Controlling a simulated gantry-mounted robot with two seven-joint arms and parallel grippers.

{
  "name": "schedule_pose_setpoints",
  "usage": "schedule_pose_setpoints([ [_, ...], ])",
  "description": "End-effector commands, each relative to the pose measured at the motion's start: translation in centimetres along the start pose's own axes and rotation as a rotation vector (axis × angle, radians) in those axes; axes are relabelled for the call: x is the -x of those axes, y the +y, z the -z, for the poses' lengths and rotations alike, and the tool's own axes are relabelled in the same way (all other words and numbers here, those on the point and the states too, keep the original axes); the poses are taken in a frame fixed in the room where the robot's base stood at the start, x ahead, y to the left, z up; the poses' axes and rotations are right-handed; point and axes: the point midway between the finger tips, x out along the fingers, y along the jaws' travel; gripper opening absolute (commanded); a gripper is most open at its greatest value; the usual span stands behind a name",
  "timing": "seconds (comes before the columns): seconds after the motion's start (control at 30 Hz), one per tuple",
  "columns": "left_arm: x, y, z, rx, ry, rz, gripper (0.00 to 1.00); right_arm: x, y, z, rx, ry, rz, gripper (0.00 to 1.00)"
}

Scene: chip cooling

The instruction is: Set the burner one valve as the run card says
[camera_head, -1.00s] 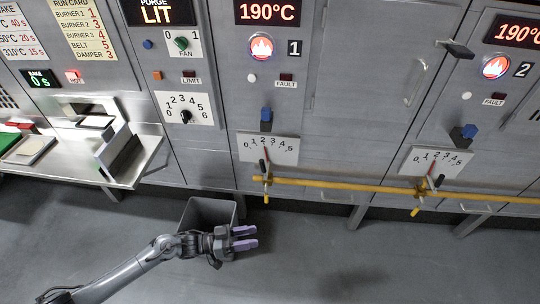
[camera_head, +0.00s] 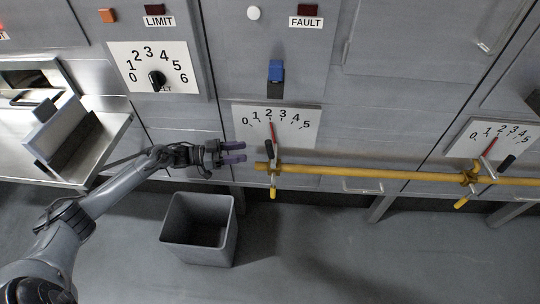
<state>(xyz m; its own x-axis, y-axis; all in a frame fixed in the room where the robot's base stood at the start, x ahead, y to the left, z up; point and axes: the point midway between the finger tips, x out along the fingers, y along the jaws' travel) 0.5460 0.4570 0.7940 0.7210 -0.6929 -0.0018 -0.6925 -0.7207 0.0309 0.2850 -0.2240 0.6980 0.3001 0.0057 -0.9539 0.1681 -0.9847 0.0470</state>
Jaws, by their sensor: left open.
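The burner one valve (camera_head: 272,167) sits on the yellow gas pipe (camera_head: 345,172) below a white scale plate (camera_head: 305,128) marked 0 to 5. Its red pointer (camera_head: 272,132) stands close to the 2. A black lever (camera_head: 268,150) rises from the valve, and a yellow stub (camera_head: 272,193) hangs below it. My left gripper (camera_head: 241,152) is open and empty, just left of the valve and apart from it, with its purple fingers pointing right. The run card is out of view now. My right gripper is not in view.
A grey bin (camera_head: 200,228) stands on the floor below my left arm. The burner two valve (camera_head: 470,177) is farther right on the same pipe. A blue knob (camera_head: 276,70) juts out above the scale. A metal tray (camera_head: 100,140) juts out at left.

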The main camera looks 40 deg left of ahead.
Motion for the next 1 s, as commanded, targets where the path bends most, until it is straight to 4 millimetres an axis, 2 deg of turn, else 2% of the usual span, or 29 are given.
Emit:
schedule_pose_setpoints([
  [0.17, -1.6, 0.0, -0.1, -0.002, 0.006, -0.002, 0.50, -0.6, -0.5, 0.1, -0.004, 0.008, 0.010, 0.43],
  [0.63, -8.8, 0.0, -0.1, -0.002, 0.005, -0.001, 0.50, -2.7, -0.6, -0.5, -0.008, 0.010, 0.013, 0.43],
  [0.8, -10.2, 0.0, -0.1, -0.001, 0.004, 0.000, 0.50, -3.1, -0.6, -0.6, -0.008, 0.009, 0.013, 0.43],
  [1.0, -10.7, 0.0, 0.0, 0.000, 0.003, -0.001, 0.50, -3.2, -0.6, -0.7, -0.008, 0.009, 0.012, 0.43],
])
